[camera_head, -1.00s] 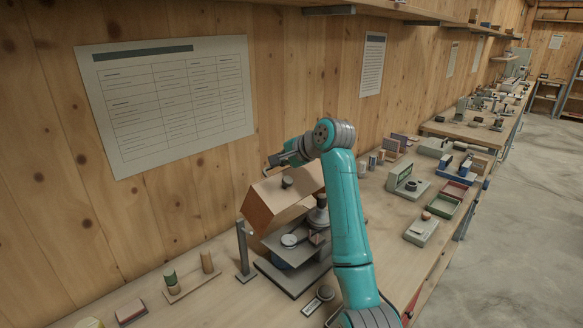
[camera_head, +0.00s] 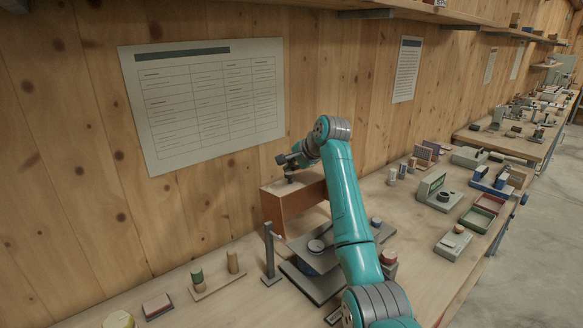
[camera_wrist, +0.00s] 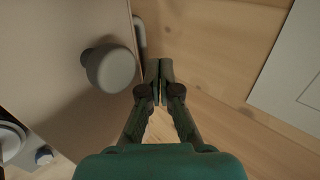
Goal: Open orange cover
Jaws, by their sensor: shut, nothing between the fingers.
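The orange-brown cover (camera_head: 297,205) stands raised behind the dial unit (camera_head: 316,246) in the head view, toward the wall. Its panel (camera_wrist: 60,65) fills the left of the wrist view, with a round grey knob (camera_wrist: 108,68) on it. My gripper (camera_wrist: 159,66) is shut and empty, just right of the knob, near the panel's edge. A small gap shows between knob and fingers; I cannot tell whether the fingers touch the cover. In the head view the gripper is at the cover's top, its fingertips unclear.
A grey post (camera_head: 270,252) stands left of the dial unit. A small rack with two cylinders (camera_head: 215,276) is further left. The wooden wall with a paper chart (camera_head: 205,105) is close behind. Green and red trays (camera_head: 478,219) lie to the right.

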